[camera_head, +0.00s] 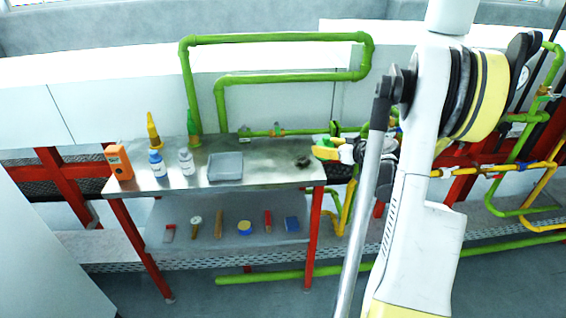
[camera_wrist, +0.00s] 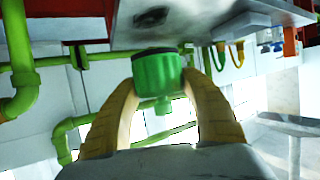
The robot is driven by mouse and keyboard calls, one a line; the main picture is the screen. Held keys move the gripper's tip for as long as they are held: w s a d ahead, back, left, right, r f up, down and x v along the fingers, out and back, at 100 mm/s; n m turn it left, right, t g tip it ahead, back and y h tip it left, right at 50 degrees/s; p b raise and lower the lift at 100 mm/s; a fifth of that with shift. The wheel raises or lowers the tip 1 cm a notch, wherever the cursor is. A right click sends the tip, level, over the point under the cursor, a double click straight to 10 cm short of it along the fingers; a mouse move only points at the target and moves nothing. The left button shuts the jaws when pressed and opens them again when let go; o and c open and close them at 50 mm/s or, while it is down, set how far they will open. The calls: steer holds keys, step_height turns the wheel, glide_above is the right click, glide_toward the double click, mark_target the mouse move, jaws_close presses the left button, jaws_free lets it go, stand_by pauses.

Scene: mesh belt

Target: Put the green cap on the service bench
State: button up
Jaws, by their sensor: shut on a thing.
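The green cap (camera_wrist: 157,72) is held between the two yellow fingers of my gripper (camera_wrist: 160,88) in the wrist view. It has a dark rim on one end. In the head view my gripper (camera_head: 325,147) is at the right end of the service bench (camera_head: 262,172), around the height of its top. The bench has a metal top and red legs. Its surface (camera_wrist: 215,22) also shows beyond the cap in the wrist view.
A small dark thing (camera_head: 302,160) is on the bench's right part. A grey tray (camera_head: 226,166), several bottles and an orange meter (camera_head: 118,161) stand farther left. Small tools lie on the lower shelf (camera_head: 180,212). Green pipes (camera_head: 275,38) run behind.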

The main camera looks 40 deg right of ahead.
steer(key=b+x, duration=0.1)
steer(key=x, duration=0.2)
steer(key=a+f+b+x, duration=0.1)
steer(key=x, duration=0.3)
steer(key=b+x, duration=0.1)
steer(key=x, duration=0.3)
steer(key=shift+s+a+f, duration=0.2)
steer(key=shift+a+f, duration=0.15)
steer(key=shift+f, duration=0.05)
steer(key=shift+f+b, duration=1.1)
steer(key=shift+f, duration=0.85)
steer(key=shift+f, duration=0.15)
steer(key=o, duration=1.2)
